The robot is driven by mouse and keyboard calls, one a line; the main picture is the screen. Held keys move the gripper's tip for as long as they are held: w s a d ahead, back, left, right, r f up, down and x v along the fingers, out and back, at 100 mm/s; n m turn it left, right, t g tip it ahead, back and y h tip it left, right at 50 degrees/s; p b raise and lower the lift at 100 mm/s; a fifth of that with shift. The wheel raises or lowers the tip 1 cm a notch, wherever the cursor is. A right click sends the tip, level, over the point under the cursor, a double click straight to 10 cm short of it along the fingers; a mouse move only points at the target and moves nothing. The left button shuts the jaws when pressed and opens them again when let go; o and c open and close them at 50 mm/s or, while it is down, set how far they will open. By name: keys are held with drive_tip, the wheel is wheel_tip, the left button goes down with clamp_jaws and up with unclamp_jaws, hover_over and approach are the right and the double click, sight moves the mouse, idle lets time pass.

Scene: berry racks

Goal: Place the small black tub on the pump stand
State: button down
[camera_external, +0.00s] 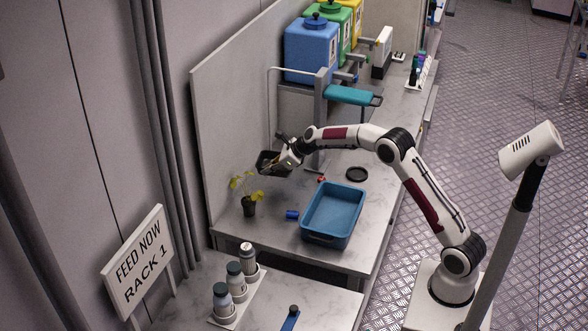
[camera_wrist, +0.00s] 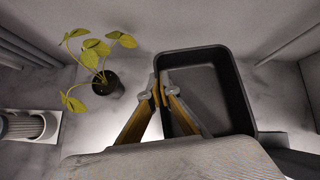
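The small black tub (camera_external: 268,159) is up in the air near the back panel, above the worktop. In the wrist view the tub (camera_wrist: 239,100) looks empty, with its open top facing me. My gripper (camera_external: 284,164) is shut on the tub's side wall. In the wrist view its two fingertips (camera_wrist: 160,90) meet at the left rim. I cannot tell for sure which thing is the pump stand. A grey upright (camera_external: 320,105) with a teal arm (camera_external: 350,95) stands behind my gripper, by the coloured containers.
A potted plant (camera_external: 249,206) stands close below the tub. A blue tray (camera_external: 334,212), a blue cylinder (camera_external: 292,215) and a black disc (camera_external: 357,174) are on the worktop. Several bottles (camera_external: 236,279) stand in front. The blue container (camera_external: 311,50) is at the back.

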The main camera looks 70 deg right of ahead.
drive_tip(key=s+a+n+g+y, duration=0.1)
drive_tip(key=s+a+n+y, duration=0.2)
drive_tip(key=a, duration=0.7)
drive_tip(key=s+a+n+y, duration=0.2)
drive_tip(key=s+a+n, duration=0.15)
drive_tip(key=a, duration=0.65)
drive_tip(key=n+g+y, duration=0.4)
drive_tip(key=n+g, duration=0.3)
drive_tip(key=n, duration=0.3)
hover_over(299, 307)
wheel_tip(299, 307, down, 6)
drive_tip(key=shift+w+r, duration=0.1)
drive_tip(key=shift+r, duration=0.15)
drive_tip(key=shift+f, duration=3.15)
drive_tip(key=shift+f, duration=1.85)
drive_tip(key=shift+f, duration=0.15)
